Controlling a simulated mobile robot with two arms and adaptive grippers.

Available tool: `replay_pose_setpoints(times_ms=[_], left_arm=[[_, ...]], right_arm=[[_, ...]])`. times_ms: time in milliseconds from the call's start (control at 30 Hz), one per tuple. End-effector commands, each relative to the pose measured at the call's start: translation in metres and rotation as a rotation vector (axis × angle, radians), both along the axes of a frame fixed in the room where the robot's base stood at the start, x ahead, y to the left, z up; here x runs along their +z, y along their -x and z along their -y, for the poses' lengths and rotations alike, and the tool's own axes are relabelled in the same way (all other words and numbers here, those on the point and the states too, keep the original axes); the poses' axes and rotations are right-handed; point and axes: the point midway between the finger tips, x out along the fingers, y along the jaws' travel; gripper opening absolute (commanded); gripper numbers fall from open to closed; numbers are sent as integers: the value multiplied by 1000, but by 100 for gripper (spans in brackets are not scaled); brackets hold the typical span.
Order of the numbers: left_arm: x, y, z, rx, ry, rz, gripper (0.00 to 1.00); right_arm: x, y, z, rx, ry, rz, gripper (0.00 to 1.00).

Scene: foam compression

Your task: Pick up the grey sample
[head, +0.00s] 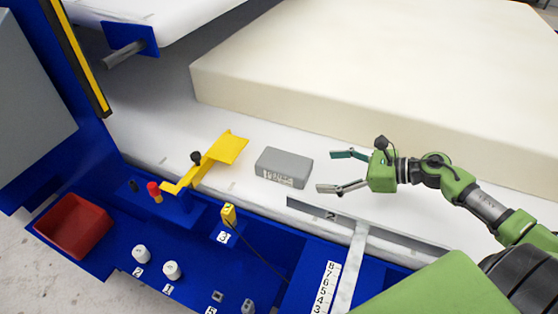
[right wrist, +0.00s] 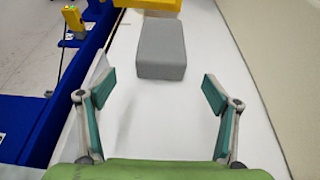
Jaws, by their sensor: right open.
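The grey sample (head: 284,166) is a small grey block with a printed label on its front side. It lies on the white surface in front of the big cream foam block. My right gripper (head: 338,171) is open and empty just to the right of the sample, its fingers pointing at it. In the right wrist view the sample (right wrist: 162,50) lies ahead, beyond the open fingertips (right wrist: 158,88) and roughly centred between them. The fingers do not touch it. My left gripper is not in view.
A yellow bracket (head: 228,147) stands left of the sample. The large cream foam block (head: 360,105) lies behind. The blue front panel holds a red tray (head: 100,222), white knobs (head: 172,271), a yellow device (head: 229,214) and a number scale (head: 327,290). The white surface around the sample is clear.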

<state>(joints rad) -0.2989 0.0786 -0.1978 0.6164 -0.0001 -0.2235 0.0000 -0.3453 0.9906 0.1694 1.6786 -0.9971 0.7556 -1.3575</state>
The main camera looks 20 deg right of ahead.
Motion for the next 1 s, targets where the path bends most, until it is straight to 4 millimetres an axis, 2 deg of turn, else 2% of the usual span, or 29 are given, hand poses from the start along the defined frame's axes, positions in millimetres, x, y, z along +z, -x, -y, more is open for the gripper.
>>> replay_pose_setpoints(times_ms=[100,200,333,500,600,833,1000], left_arm=[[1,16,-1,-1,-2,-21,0],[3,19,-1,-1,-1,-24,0],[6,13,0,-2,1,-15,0],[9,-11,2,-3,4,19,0],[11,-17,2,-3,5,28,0],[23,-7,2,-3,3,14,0],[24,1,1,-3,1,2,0]], right_arm=[[-4,-15,-12,-2,-4,4,82],[-10,-27,-22,-5,-6,4,82],[-18,-40,-34,-6,-6,2,82],[-25,-49,-43,-5,-4,2,82],[-26,-53,-46,-6,-6,2,82],[-31,-76,-64,-5,-8,2,82],[-41,-87,-74,-6,-6,1,82]])
